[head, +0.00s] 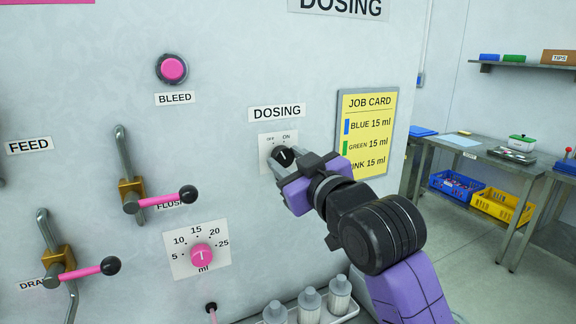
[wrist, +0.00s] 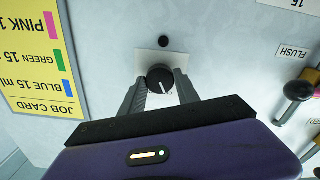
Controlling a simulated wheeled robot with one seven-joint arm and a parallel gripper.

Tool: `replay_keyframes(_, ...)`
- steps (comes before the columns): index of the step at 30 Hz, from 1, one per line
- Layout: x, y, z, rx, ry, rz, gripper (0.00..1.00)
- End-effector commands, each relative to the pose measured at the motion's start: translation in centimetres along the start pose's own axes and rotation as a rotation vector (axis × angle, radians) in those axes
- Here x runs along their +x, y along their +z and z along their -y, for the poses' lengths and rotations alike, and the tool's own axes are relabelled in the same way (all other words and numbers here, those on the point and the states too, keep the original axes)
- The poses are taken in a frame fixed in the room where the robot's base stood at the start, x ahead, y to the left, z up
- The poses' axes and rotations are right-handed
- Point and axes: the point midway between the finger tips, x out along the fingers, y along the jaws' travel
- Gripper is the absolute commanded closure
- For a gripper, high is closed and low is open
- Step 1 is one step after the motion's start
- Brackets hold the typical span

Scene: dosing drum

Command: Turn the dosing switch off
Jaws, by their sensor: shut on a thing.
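The dosing switch (head: 284,156) is a black round knob on a white plate marked OFF and ON, under the DOSING label (head: 277,112). It also shows in the wrist view (wrist: 160,77), which sees the panel upside down. A white pointer line on it runs down and slightly right there; I cannot tell surely which mark it meets. My gripper (head: 279,167) reaches the knob from the lower right. In the wrist view its two grey fingers (wrist: 160,86) lie on either side of the knob, shut on it. The OFF and ON marks are mostly hidden there.
A job card (head: 366,134) hangs right of the switch. Left are a pink bleed button (head: 172,69), the flush lever (head: 160,200) and a pink ml dial (head: 202,256). A workbench (head: 487,157) is at the far right.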

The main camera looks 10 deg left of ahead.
Motion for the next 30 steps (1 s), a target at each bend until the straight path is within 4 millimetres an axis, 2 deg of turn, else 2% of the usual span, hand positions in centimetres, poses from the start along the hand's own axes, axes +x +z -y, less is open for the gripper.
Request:
replay_keyframes(19, -0.01, 0.06, 0.03, -0.053, 0.0, 0.002, 1.0)
replay_keyframes(20, -0.01, 0.06, 0.04, -0.053, -0.001, 0.002, 0.58)
replay_keyframes(22, -0.01, 0.05, 0.04, -0.052, -0.001, 0.001, 0.45)
replay_keyframes(23, -0.01, 0.05, 0.03, -0.052, 0.0, 0.001, 0.41)
replay_keyframes(30, 0.0, 0.01, 0.02, -0.051, 0.0, 0.001, 0.41)
